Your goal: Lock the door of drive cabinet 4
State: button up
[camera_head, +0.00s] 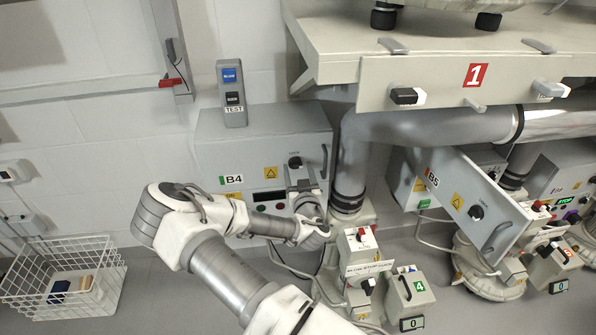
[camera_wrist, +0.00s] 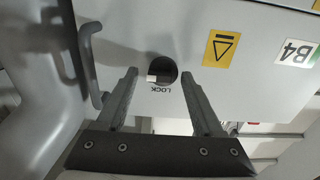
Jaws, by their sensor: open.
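Drive cabinet B4 (camera_head: 222,155) is a grey box on the wall with a B4 label and a yellow warning sign; its door looks closed. Its round black lock knob (camera_head: 295,161) sits at the upper right of the door, beside the door handle (camera_head: 324,161). My gripper (camera_head: 299,178) is just in front of the knob. In the wrist view, my open gripper (camera_wrist: 161,80) has one finger on each side of the knob (camera_wrist: 163,69), with no clear contact. The word LOCK appears upside down beside the knob, which has a pale mark. The door handle (camera_wrist: 89,65) is at the left there.
Cabinet B5's door (camera_head: 470,200) stands open at the right. A large grey pipe (camera_head: 352,165) runs close to the right of cabinet B4. A control box marked 4 (camera_head: 408,292) and a switch box (camera_head: 361,243) stand below. A white wire basket (camera_head: 65,285) is on the floor at left.

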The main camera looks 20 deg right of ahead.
jog(key=shift+w+d, duration=0.1)
jog(key=shift+w, duration=0.15)
grip_shut()
jog(key=shift+s+d, duration=0.1)
